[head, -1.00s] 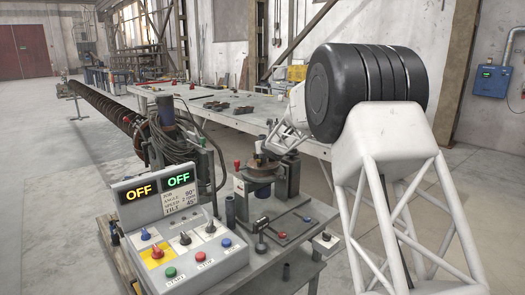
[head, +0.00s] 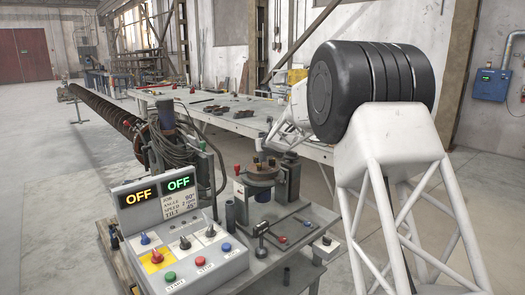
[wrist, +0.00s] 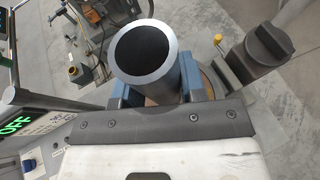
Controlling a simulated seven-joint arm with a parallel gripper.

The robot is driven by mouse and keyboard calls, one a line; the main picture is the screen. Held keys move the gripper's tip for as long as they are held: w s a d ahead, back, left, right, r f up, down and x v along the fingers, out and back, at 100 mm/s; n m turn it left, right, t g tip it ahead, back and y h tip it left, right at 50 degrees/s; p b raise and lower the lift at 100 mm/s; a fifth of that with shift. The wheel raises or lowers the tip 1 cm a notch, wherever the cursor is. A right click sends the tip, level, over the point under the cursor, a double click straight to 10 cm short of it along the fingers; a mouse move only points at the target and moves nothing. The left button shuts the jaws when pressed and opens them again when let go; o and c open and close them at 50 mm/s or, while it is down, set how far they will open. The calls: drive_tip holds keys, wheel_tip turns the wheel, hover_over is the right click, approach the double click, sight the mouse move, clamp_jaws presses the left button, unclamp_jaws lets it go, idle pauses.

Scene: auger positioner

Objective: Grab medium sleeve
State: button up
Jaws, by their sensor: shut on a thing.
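A hollow grey-blue metal sleeve (wrist: 169,78) stands in the upper middle of the wrist view, its round open end facing the camera. My gripper (wrist: 155,95) is shut on it, with a blue jaw at each side of the tube. In the head view my gripper (head: 268,150) is small and partly hidden at the positioner's round plate (head: 262,178). I cannot make out the held sleeve clearly there, nor whether its lower end touches anything.
The control box (head: 180,250) with lit OFF displays stands at the front left. A dark upright cylinder (head: 230,214) stands beside the positioner. A long auger (head: 105,112) runs back to the left. A long table (head: 225,110) with loose parts lies behind. Open floor is at the left.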

drive_tip(key=shift+r, duration=0.4)
drive_tip(key=shift+s+d+r, duration=0.15)
drive_tip(key=shift+s+d, duration=0.05)
drive_tip(key=shift+s, duration=0.6)
drive_tip(key=s+d+r, duration=0.1)
drive_tip(key=s+d, duration=0.2)
drive_tip(key=s, duration=1.1)
drive_tip(key=shift+r, duration=0.1)
